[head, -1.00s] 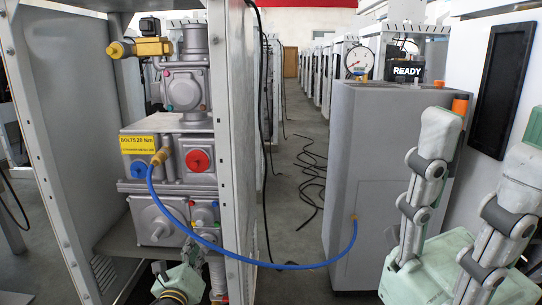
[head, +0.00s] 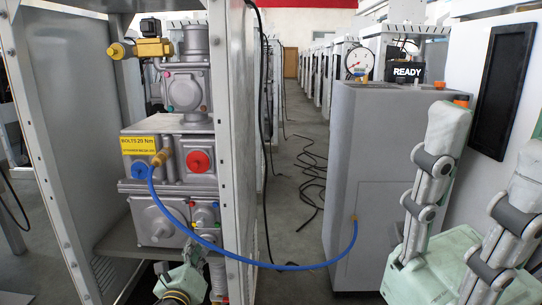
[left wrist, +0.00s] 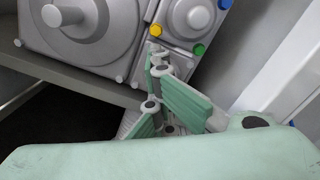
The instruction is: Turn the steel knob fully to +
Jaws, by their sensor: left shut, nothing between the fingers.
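A small round grey knob (head: 205,215), which looks like the steel knob, sits among coloured caps low on the meter unit. In the left wrist view it is the grey disc (left wrist: 194,17) between yellow, green and blue caps. No + mark is legible. My left gripper (head: 190,247) is shut and empty, just below these parts. In the left wrist view its fingers (left wrist: 156,58) point up toward the caps, and I cannot tell whether they touch the housing. My right gripper (head: 487,140) is close to the camera at the right, with its fingers apart and empty.
A larger round cover with a central hub (left wrist: 65,16) is left of the knob. A blue hose (head: 230,252) loops from the meter to the grey cabinet (head: 342,185). The frame post (head: 232,130) stands close right of the meter. Red (head: 197,161) and blue round parts sit above.

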